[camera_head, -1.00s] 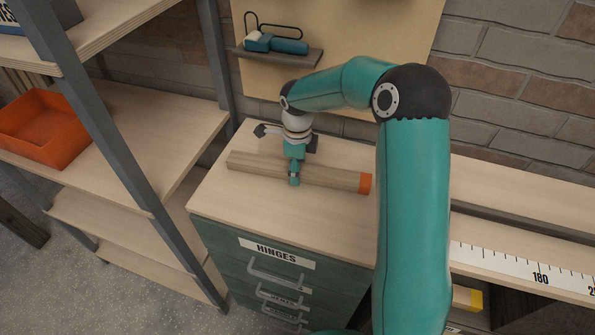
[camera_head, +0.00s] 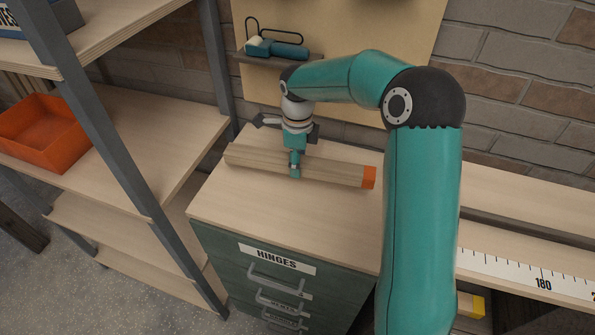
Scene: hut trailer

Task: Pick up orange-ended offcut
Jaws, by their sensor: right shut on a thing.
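The orange-ended offcut (camera_head: 335,175) is a long pale wooden bar with its orange end at the right. It lies level across the top of the drawer cabinet (camera_head: 270,215) or just above it; I cannot tell if it touches. My right gripper (camera_head: 295,172) comes down from above and is shut on the offcut near its middle. One finger shows on the near face; the far finger is hidden behind the wood. My left gripper is not in view.
A shelf rack with an orange bin (camera_head: 45,132) stands at the left. A small wall shelf (camera_head: 277,59) holding a teal-handled tool is behind my right arm. A bench with a white ruler strip (camera_head: 528,277) is at the right. The cabinet top's front is clear.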

